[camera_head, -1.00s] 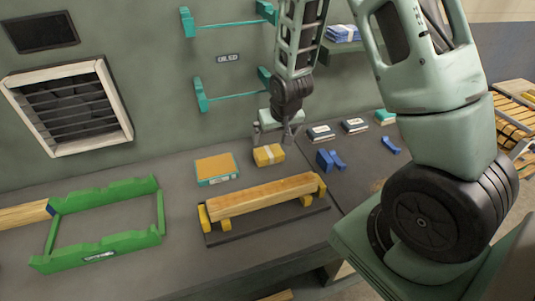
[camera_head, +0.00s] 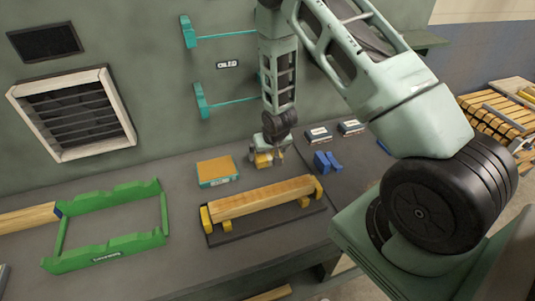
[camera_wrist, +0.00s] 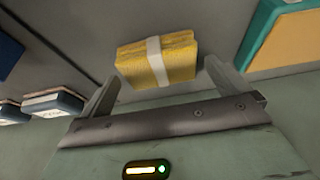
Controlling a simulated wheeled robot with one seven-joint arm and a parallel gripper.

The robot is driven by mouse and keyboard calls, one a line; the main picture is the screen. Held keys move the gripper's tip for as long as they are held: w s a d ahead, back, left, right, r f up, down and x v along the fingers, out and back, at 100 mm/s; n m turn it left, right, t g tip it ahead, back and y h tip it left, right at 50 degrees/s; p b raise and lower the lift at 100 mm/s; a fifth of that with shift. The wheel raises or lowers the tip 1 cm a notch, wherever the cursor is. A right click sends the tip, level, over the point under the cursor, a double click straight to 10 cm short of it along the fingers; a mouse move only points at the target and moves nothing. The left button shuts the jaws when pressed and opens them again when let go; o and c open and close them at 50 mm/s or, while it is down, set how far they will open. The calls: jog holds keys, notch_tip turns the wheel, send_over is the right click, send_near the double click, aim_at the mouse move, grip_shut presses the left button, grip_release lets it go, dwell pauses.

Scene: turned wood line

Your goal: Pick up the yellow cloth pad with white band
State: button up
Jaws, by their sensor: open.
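The yellow cloth pad with a white band (camera_wrist: 175,68) lies flat on the grey bench, just ahead of my gripper in the wrist view. In the head view the pad (camera_head: 263,161) is partly hidden by my gripper (camera_head: 267,158), which is low over it. In the wrist view my gripper (camera_wrist: 160,90) is open, with one finger to the left and one to the right of the pad's near end. Nothing is held between the fingers. I cannot tell whether the fingers touch the pad.
A teal box with an orange top (camera_head: 217,171) lies close to the left of the pad. A wooden bar on yellow supports (camera_head: 262,197) is in front. Blue blocks (camera_head: 327,161) and small boxes (camera_head: 318,135) are to the right. A green frame (camera_head: 105,250) stands at left.

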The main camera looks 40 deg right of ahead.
aim_at(268, 155)
jog(key=shift+x, duration=0.9)
jog(key=c, duration=0.9)
jog(key=shift+r, duration=0.1)
notch_tip(268, 155, up, 7)
jog(key=b, duration=0.2)
jog(key=shift+w+b, duration=0.1)
jog(key=shift+b, duration=0.2)
jog(key=s+a+b, duration=0.2)
jog(key=a+b, duration=0.2)
jog(key=a, duration=1.4)
jog(key=shift+b, duration=0.35)
